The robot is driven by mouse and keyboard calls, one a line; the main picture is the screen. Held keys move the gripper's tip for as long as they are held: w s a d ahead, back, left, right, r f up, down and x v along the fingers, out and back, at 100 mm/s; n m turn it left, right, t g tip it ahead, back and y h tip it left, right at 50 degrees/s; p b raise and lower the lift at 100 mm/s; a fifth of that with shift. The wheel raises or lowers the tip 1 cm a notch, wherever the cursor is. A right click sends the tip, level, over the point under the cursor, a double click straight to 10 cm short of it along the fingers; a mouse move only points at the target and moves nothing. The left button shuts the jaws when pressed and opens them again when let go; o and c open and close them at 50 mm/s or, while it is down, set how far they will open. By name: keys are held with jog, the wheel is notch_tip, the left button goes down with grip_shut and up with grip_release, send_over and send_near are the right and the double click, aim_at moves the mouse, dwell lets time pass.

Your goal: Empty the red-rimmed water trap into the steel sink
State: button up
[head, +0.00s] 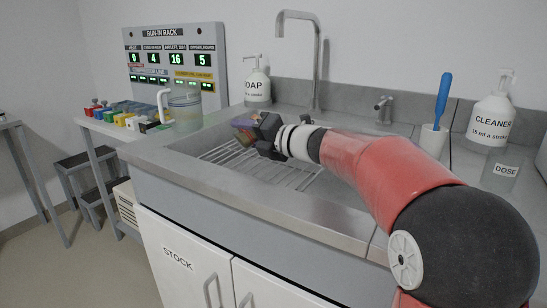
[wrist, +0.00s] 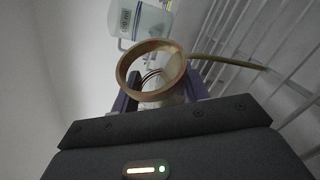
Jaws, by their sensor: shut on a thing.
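My gripper (head: 257,127) is over the steel sink (head: 225,185), above its wire grid, and shut on the water trap (head: 241,121). In the wrist view, the trap's round reddish-brown rim (wrist: 152,49) faces the camera at a tilt, and its body sits between my purple fingers. A thin tan streak (wrist: 228,61) runs from beside the rim across the grid bars; I cannot tell whether it is pouring liquid or a fixed part. In the head view the trap is small, tilted and partly hidden by my gripper, so its contents do not show.
A tall tap (head: 316,60) and a soap bottle (head: 257,86) stand behind the sink. A clear jug (head: 185,108) is left of it, near several coloured blocks and the run-in rack (head: 176,62). A blue-handled brush (head: 442,100) and a cleaner bottle (head: 491,118) stand at right.

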jog(key=shift+r+m+y+b, duration=0.45)
jog(key=shift+m+b, duration=0.1)
jog(key=shift+m, duration=0.35)
dwell(1.0)
jog(key=shift+w+d+f+m+t+b, duration=0.35)
jog(key=shift+d+m+b, duration=0.4)
jog(key=shift+b, duration=0.3)
dwell(0.6)
jog(key=shift+w+d+r+m+t+y+p, duration=0.1)
jog(key=shift+r+m+t+y+p, duration=0.15)
jog(key=shift+m+p, duration=0.45)
jog(key=shift+w+d+r+m+t+y+p, duration=0.1)
jog(key=shift+r+m+y+p, duration=0.1)
jog(key=shift+m+p, duration=0.45)
dwell(1.0)
